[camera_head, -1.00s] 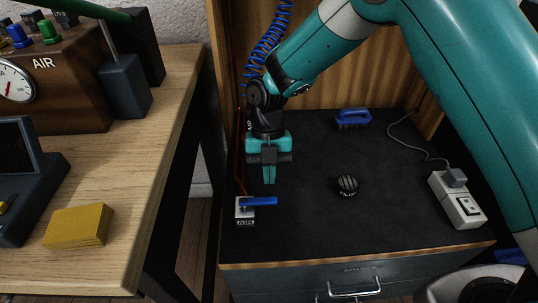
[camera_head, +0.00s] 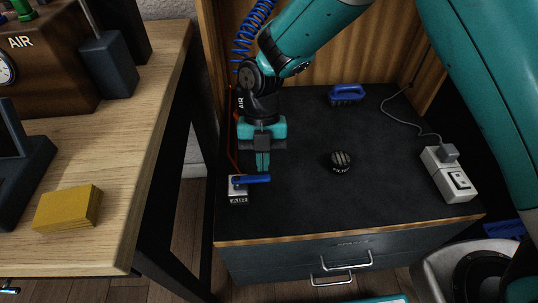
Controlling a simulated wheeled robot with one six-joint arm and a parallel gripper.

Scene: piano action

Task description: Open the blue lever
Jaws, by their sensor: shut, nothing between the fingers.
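The blue lever (camera_head: 253,179) sits on a small silver valve block (camera_head: 238,195) labelled AIR, at the front left of the black cabinet top. The lever points to the right, roughly level, out past the block. My gripper (camera_head: 263,167) is teal with a dark middle part and points down. Its fingers are shut with nothing between them. The fingertips are just behind the lever's middle in the picture, close to it. I cannot tell whether they touch it.
On the black cabinet top (camera_head: 300,205) are a dark striped knob (camera_head: 340,161), a blue-handled brush (camera_head: 346,94) and a white power strip (camera_head: 448,177) with a grey cord. A wooden table with a yellow block (camera_head: 68,208) stands left, across a gap. The cabinet's front middle is clear.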

